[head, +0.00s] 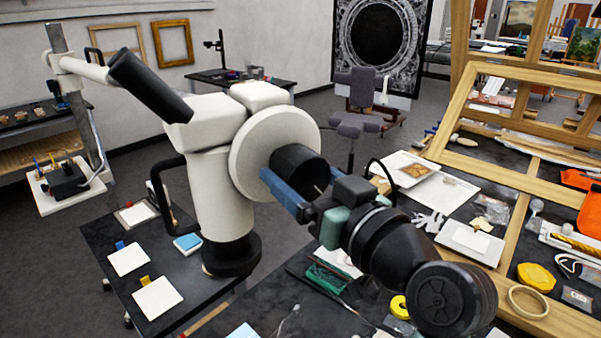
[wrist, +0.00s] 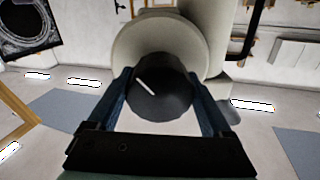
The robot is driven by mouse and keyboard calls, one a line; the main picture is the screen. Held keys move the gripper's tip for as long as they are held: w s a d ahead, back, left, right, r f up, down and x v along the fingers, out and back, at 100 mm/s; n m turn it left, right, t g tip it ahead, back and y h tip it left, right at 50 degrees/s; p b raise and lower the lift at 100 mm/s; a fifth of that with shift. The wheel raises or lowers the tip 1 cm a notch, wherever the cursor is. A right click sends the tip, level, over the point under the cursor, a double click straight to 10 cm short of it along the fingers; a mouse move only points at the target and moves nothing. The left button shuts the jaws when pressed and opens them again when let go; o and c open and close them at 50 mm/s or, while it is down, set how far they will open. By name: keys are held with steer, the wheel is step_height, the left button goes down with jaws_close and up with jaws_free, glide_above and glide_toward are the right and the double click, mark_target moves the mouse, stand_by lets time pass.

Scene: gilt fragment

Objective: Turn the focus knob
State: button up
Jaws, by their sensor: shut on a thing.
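The focus knob (head: 298,165) is a black cylinder on a round cream disc (head: 252,150) at the side of a large white microscope (head: 218,190). My gripper (head: 292,174) reaches it from the right, with its blue fingers on either side of the knob. In the wrist view the knob (wrist: 162,92) sits between the two fingers, and my gripper (wrist: 160,78) is shut on it. A short white mark (wrist: 146,88) on the knob's face slants from upper left to lower right. In the head view, my gripper's body partly hides the knob's face.
The microscope's black base stands on a dark table (head: 105,235) with small white cards and a blue-topped box (head: 187,243). A cluttered workbench with a wooden frame (head: 500,258) and trays lies at right. A purple-grey chair (head: 357,100) stands behind.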

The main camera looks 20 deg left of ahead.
steer(key=shift+m+p, duration=0.8)
steer(key=shift+m, duration=1.4)
steer(key=o, duration=1.2)
steer(key=shift+c, duration=0.2)
steer(key=shift+s+d, duration=0.1)
steer(key=b+v, duration=0.4)
steer(key=v, duration=0.8)
steer(key=shift+s+d+b, duration=0.25)
steer(key=shift+d+b, duration=0.05)
